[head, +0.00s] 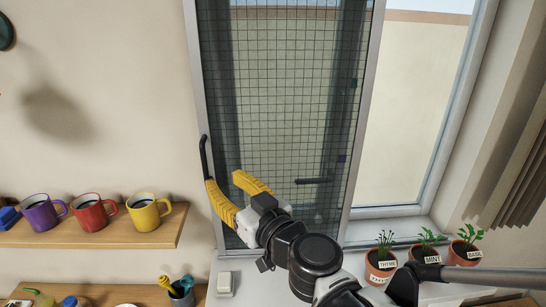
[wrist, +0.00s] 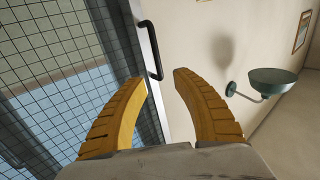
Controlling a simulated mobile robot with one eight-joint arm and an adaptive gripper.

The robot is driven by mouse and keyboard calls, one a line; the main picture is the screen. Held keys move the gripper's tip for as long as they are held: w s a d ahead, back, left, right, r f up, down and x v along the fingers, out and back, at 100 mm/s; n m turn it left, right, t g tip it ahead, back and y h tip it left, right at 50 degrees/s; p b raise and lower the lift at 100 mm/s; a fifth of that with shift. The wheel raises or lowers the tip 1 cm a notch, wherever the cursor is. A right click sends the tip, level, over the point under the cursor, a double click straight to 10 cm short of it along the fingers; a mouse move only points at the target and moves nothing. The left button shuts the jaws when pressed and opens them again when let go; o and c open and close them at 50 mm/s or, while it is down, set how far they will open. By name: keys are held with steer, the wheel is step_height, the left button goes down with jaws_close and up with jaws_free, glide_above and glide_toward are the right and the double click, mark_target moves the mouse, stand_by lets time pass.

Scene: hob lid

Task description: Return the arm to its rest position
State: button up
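My gripper (head: 236,192) has yellow fingers spread apart with nothing between them. In the head view it is in front of the lower left part of a framed mesh screen (head: 290,100), close to a black handle (head: 204,157) on the frame's left edge. My arm reaches up to it from the lower middle of the picture. In the wrist view the open fingers of my gripper (wrist: 160,80) point up the picture, and the black handle (wrist: 151,48) shows just beyond the gap between the tips. I cannot tell whether a finger touches the handle or frame.
A wooden shelf (head: 110,230) with a purple, a red and a yellow mug is at the left. Potted herbs, including a mint pot (head: 426,253), stand on the sill at the right beside my arm. A green wall bowl (wrist: 272,81) shows in the wrist view.

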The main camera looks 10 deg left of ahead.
steer(key=s+d+f+m+g+h+b, duration=0.1)
steer(key=s+d+f+m+h+b, duration=0.2)
steer(key=d+f, duration=0.5)
steer(key=s+d+f+m+g+h+b, duration=0.2)
steer(key=d+f+h, duration=0.4)
steer(key=d, duration=1.2)
steer(key=s+d+f+m+g+h+b, duration=0.1)
steer(key=s+d+f+m+h+b, duration=0.3)
steer(key=d+f, duration=0.6)
steer(key=s+d+m+b, duration=0.1)
steer(key=d+b, duration=0.1)
steer(key=d, duration=0.1)
steer(key=shift+s+d+f+g+h, duration=0.25)
steer(key=shift+d+f+g+h, duration=0.05)
steer(key=shift+d+f+h, duration=0.1)
steer(key=shift+a, duration=0.1)
